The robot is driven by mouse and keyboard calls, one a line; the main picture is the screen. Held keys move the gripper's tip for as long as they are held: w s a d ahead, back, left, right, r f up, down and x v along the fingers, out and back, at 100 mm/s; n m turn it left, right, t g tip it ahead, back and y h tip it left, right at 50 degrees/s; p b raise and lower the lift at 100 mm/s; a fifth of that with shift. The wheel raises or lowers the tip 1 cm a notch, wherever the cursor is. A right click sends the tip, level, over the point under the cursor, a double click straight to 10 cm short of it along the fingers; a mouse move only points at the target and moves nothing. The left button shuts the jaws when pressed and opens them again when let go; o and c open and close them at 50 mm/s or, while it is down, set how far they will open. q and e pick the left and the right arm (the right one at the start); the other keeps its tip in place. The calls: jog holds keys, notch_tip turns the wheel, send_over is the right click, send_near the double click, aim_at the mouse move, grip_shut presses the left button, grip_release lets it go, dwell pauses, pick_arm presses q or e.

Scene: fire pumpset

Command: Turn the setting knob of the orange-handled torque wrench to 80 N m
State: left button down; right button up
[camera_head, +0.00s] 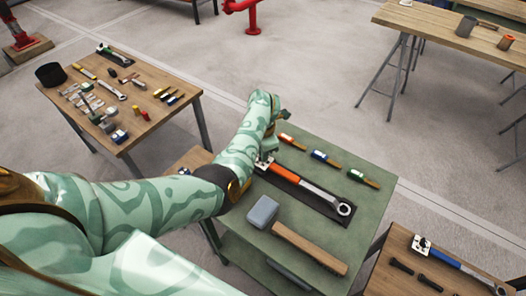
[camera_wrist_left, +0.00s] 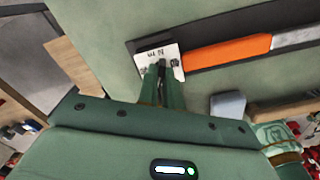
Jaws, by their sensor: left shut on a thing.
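The torque wrench has an orange handle (camera_head: 283,174) and a steel shaft ending in a ring-shaped ratchet head (camera_head: 343,208). It lies on a dark mat (camera_head: 312,206) on the green table. In the left wrist view the orange handle (camera_wrist_left: 228,52) runs to the right from a white plate (camera_wrist_left: 143,53) marked "N m". My left gripper (camera_wrist_left: 163,75) is shut at this plate, on the small dark setting knob (camera_wrist_left: 162,68), largely hidden by the fingers. The scale value cannot be read. In the head view my left arm hides much of the handle's end. My right gripper is not in view.
Another wrench with a blue handle (camera_head: 445,257) is on the right table.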

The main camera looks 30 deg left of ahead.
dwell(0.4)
pick_arm(q)
jog(key=c, duration=1.6)
grip_release()
jog(key=shift+o, duration=0.2)
notch_tip(320, 180, up, 16)
jog(key=p, duration=0.7)
jog(key=shift+r, duration=0.15)
